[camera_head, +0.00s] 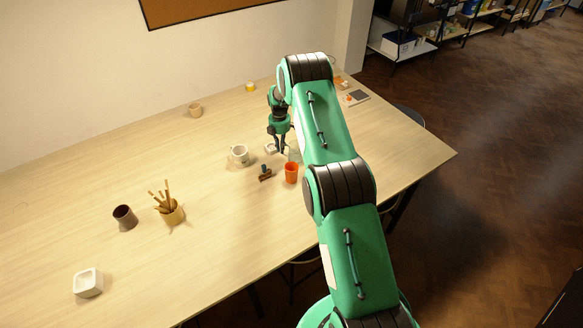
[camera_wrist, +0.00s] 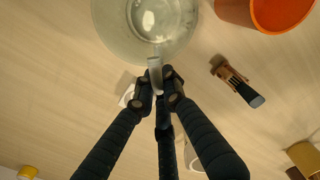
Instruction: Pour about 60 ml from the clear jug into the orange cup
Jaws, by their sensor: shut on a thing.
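The clear jug (camera_wrist: 120,35) fills the top middle of the wrist view, seen from above. My gripper (camera_wrist: 160,85) is shut on its handle (camera_wrist: 154,72). In the head view, my gripper (camera_head: 281,150) is over the table, and the jug (camera_head: 295,155) shows only as a pale strip beside my arm. Whether the jug touches the table, and how much liquid it holds, I cannot tell. The orange cup (camera_head: 291,173) stands upright close in front of the jug. It also shows in the wrist view (camera_wrist: 236,12), right of the jug and apart from it.
A brown tool with a dark handle (camera_head: 265,174) lies left of the orange cup, and a white mug (camera_head: 239,155) stands beyond it. A small white item (camera_head: 271,148) is by my gripper. A tool pot (camera_head: 172,213) and dark cup (camera_head: 124,217) stand farther left.

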